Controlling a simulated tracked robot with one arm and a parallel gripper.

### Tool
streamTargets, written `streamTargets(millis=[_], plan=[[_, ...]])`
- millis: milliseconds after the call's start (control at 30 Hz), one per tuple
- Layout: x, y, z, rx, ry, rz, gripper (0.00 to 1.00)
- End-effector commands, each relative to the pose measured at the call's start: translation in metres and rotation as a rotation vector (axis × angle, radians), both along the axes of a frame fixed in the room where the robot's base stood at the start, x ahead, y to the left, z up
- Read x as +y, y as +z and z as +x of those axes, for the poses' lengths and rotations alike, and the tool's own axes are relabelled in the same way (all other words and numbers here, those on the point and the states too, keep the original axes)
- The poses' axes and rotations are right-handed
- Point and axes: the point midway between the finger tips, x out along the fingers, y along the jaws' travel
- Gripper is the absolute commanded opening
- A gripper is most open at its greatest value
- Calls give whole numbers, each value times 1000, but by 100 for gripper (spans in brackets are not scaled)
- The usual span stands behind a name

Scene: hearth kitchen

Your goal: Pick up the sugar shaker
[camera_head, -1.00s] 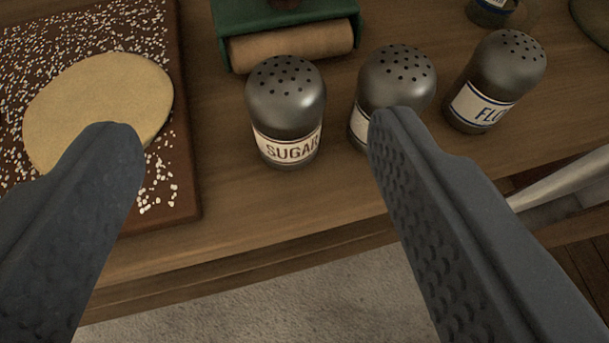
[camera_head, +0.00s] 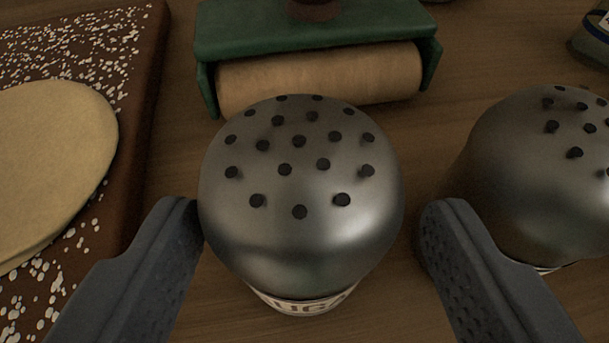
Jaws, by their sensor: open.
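The sugar shaker (camera_head: 300,205) stands upright on the wooden counter, close to the camera in the middle of the view. It has a domed grey metal top with dark holes, and part of its pale label shows below, with a few letters visible. My gripper (camera_head: 318,225) is open, with one finger on each side of the shaker. The left finger's tip is very close to the dome; I cannot tell if it touches. The right finger has a small gap to the dome. The shaker's lower body is mostly hidden under its top.
A second shaker (camera_head: 545,175) stands close on the right, just beyond my right finger. A green-framed wooden roller (camera_head: 320,78) lies behind the sugar shaker. A dark board (camera_head: 130,90) with white flecks and flat dough (camera_head: 45,165) is at left. Another dark container (camera_head: 592,45) is at upper right.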

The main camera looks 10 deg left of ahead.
Motion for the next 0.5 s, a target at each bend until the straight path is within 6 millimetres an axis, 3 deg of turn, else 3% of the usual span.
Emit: streamTargets(millis=[500], plan=[[7,-23,41,-2,0,2,62]])
